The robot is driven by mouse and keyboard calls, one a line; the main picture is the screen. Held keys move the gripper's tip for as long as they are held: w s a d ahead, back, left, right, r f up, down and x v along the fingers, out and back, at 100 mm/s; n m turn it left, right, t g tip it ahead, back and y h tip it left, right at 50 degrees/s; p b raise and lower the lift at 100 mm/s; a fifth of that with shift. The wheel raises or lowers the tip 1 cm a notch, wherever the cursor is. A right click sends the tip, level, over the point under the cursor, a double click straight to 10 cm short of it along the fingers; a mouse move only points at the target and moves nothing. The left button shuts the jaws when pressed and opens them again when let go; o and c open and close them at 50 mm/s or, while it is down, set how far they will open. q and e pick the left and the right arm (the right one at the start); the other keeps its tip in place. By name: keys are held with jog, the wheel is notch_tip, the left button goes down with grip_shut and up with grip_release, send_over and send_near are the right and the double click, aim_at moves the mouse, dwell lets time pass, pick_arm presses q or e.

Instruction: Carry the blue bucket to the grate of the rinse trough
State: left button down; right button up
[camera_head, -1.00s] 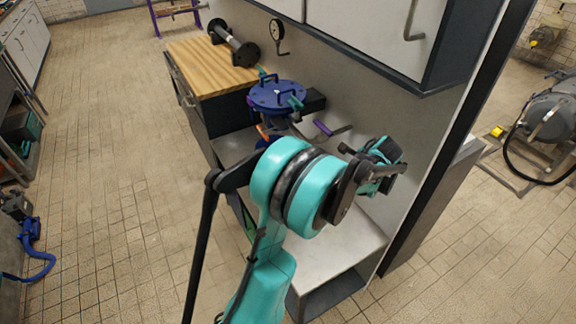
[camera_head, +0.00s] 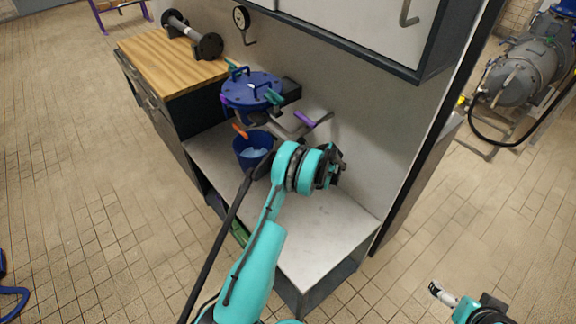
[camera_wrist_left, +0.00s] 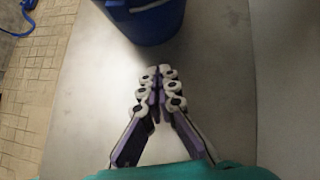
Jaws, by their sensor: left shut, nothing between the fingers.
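The blue bucket (camera_head: 252,155) stands on the light grey bench top, below the blue round lid, with an orange piece at its upper left. It also shows at the top of the left wrist view (camera_wrist_left: 150,22). My left gripper (camera_wrist_left: 158,75) is shut and empty over the bench top, apart from the bucket on its near side. In the head view its fingers are hidden by my teal arm. What looks like my right gripper (camera_head: 440,292) is at the lower right, above the floor; its jaws are unclear. I cannot make out the trough's grate.
The blue lid (camera_head: 250,90) with handles stands behind the bucket, with a purple lever (camera_head: 305,118) to its right. The wooden worktop (camera_head: 165,62) is at upper left. A wall cabinet (camera_head: 360,30) overhangs the back. The bench's near right part (camera_head: 320,235) is clear.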

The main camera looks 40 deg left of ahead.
pick_arm(q)
jog(key=b+x, duration=0.2)
jog(key=x, duration=0.4)
jog(key=shift+a+f, duration=0.15)
jog(key=shift+f, duration=0.15)
jog(key=a+b, duration=0.1)
jog(key=a, duration=0.2)
jog(key=shift+a+f, duration=0.1)
jog(key=shift+a, duration=0.1)
jog(key=shift+w+a+b, duration=0.1)
jog(key=shift+a+b, duration=0.2)
jog(key=shift+a, duration=0.15)
